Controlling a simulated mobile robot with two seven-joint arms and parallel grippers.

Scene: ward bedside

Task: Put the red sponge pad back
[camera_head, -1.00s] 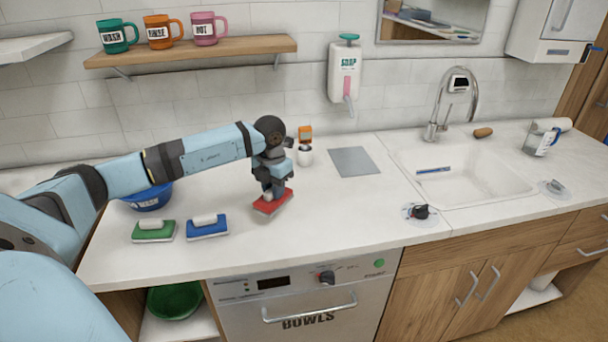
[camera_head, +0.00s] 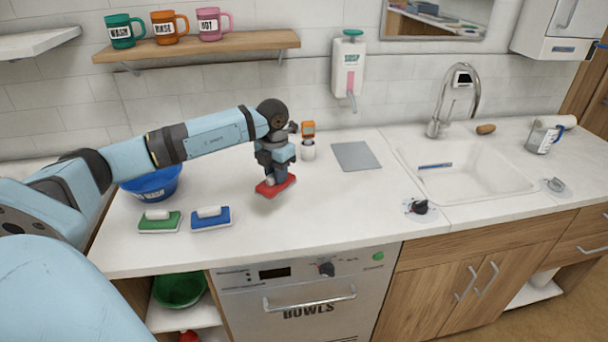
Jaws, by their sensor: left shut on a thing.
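The red sponge pad (camera_head: 276,186) is in my left gripper (camera_head: 276,175), which is shut on it from above. A shadow below suggests the pad is held just over the white counter; the exact gap is hard to tell. The green pad (camera_head: 159,222) and the blue pad (camera_head: 211,218), each with a white handle, lie side by side on the counter to the left of the red one. My right gripper is not in view.
A blue bowl (camera_head: 151,184) stands behind my left forearm. A grey plate (camera_head: 356,156) and the sink (camera_head: 468,172) are to the right. The counter (camera_head: 340,210) in front is clear.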

